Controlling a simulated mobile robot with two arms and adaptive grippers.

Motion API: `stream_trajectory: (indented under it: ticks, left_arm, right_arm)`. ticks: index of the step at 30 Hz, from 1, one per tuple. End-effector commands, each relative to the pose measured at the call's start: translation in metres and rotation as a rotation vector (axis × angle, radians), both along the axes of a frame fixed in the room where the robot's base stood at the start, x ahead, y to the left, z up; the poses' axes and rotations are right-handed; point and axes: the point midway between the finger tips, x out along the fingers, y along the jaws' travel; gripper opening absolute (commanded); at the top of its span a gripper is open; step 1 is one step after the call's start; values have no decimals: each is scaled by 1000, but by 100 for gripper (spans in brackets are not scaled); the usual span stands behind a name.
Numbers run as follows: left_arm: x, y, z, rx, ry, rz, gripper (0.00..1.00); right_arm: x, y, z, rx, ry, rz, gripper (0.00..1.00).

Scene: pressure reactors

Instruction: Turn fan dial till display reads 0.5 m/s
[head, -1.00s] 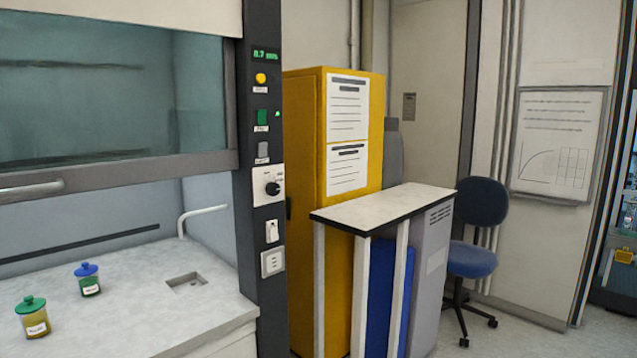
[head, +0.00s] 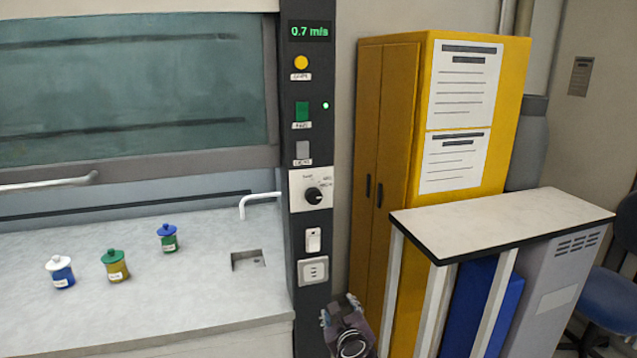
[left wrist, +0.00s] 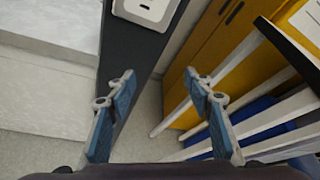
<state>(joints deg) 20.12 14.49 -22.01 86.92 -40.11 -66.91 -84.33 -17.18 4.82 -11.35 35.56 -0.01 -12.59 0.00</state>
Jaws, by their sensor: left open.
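The fan dial (head: 314,196) is a black round knob on a white plate on the dark control column of the fume hood. The display (head: 309,31) at the top of the column reads 0.7 m/s in green. My left gripper (head: 343,309) shows at the bottom of the head view, below the dial and in front of the column's foot, apart from the dial. In the left wrist view the left gripper (left wrist: 158,85) is open and empty, with its two fingers spread. The right gripper is not in view.
Yellow, green and grey buttons sit above the dial; a white switch (head: 313,240) and a socket (head: 313,270) sit below. A yellow cabinet (head: 395,130) and a narrow table (head: 500,222) stand to the right. Several lidded jars stand on the hood worktop (head: 200,290).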

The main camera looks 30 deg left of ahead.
Motion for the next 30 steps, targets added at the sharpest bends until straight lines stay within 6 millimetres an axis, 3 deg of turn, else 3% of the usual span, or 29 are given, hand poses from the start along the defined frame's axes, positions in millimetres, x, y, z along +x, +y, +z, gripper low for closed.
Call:
stream_trajectory:
  ticks: [1, 3, 6, 10, 15, 24, 30]
  left_arm:
    - [7, 4, 68, 95, -30, 2, 47]
    - [7, 10, 137, 217, -49, 20, 47]
    - [-3, 16, 213, 346, -65, 60, 47]
    - [-18, 21, 269, 440, -70, 105, 47]
    - [-19, 30, 290, 478, -65, 125, 47]
    - [11, 66, 290, 476, -64, 125, 47]
    - [24, 80, 288, 473, -66, 122, 47]
  right_arm:
    - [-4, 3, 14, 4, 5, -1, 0]
    - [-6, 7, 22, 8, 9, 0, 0]
    - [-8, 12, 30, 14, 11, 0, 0]
    - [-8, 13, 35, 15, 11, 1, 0]
    - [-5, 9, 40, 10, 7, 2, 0]
    - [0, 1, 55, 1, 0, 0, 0]
    - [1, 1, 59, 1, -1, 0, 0]
